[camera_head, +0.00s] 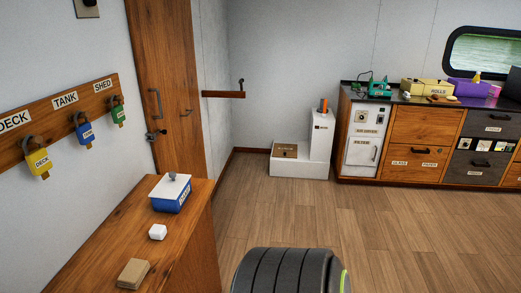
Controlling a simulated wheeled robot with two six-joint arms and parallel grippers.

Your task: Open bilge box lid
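No label that I can read names the bilge box. A low white box (299,171) stands on the floor by the far wall, with a brown panel (285,150) on its top that looks closed. A taller white block (322,134) with a small unreadable label rises at its right, with an orange and dark item (323,106) on top. A blue box (170,198) with a white knobbed lid (171,185) sits on the wooden counter at the left; its lid is on. Neither of my grippers is in view.
Padlocks hang from a wall board (66,115). A wooden door (164,70) is behind. Cabinets (421,138) line the right. The wood floor (400,225) between is clear.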

